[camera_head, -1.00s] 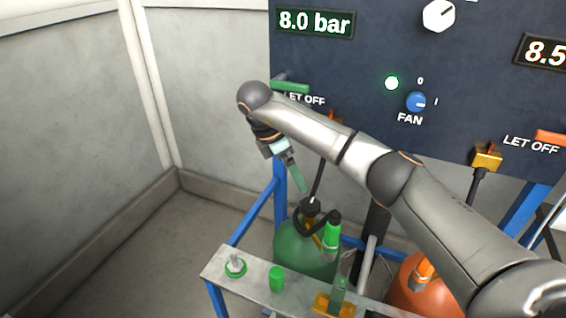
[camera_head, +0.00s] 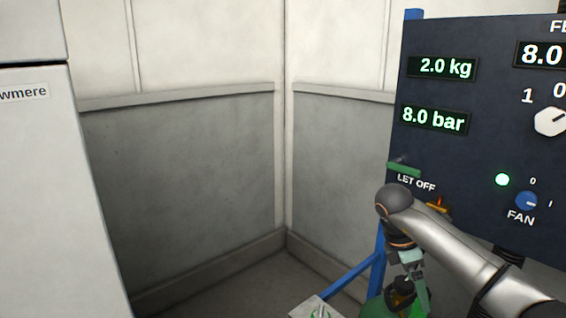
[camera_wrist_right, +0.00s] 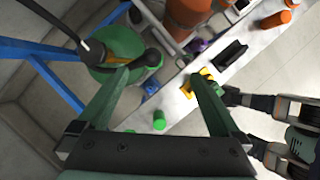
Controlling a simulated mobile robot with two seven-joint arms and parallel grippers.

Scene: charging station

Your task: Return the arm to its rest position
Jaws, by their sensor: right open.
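My right arm comes in from the right in the head view, in front of the panel (camera_head: 455,155). Its right gripper (camera_head: 420,290) points down below the green LET OFF lever (camera_head: 404,170), near the black top of the green cylinder (camera_head: 372,309). In the right wrist view the two fingers of the right gripper (camera_wrist_right: 158,82) are wide apart with nothing held between them. The green cylinder (camera_wrist_right: 113,47) with its black hose lies beyond the left finger there.
The bench (camera_wrist_right: 179,110) carries a green cap (camera_wrist_right: 159,120) and a black block (camera_wrist_right: 230,53). An orange cylinder (camera_wrist_right: 187,12) and blue frame bars (camera_wrist_right: 50,85) stand close by. The walled corner (camera_head: 285,200) left of the panel is clear.

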